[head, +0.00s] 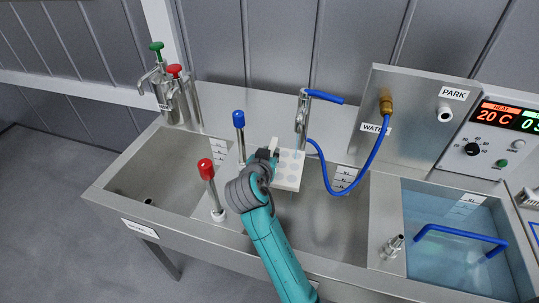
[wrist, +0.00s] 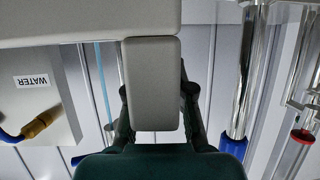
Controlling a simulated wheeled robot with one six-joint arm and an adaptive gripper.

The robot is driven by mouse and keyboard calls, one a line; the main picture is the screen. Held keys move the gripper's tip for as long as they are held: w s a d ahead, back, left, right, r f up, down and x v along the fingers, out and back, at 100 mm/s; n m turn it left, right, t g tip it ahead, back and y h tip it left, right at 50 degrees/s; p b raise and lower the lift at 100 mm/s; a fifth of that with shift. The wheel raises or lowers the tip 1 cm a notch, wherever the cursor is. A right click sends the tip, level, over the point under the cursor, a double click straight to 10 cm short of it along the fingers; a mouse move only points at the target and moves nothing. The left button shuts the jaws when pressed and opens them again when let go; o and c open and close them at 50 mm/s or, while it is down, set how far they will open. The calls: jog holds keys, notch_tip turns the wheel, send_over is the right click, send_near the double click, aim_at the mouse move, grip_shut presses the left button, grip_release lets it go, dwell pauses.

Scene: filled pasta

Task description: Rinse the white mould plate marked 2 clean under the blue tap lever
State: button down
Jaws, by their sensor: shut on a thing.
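The white mould plate (head: 288,170) has several pale blue round spots on its face; I cannot read a 2 on it. My gripper (head: 269,155) is shut on its handle tab, holding it over the middle basin, just below the tap. In the wrist view my gripper (wrist: 154,100) has a finger on each side of the grey-looking tab (wrist: 152,70), and the plate's edge (wrist: 60,20) spans the top. The blue tap lever (head: 326,97) sits on the chrome tap (head: 302,112), pointing right.
A blue-topped post (head: 238,119) and a red-topped post (head: 206,169) stand left of my gripper. A blue hose (head: 368,163) loops to the right of the plate. A water-filled basin (head: 455,250) lies at right, an empty basin (head: 165,170) at left.

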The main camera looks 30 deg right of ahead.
aim_at(274, 142)
jog(key=shift+w+d, duration=1.75)
jog(key=shift+w, duration=0.2)
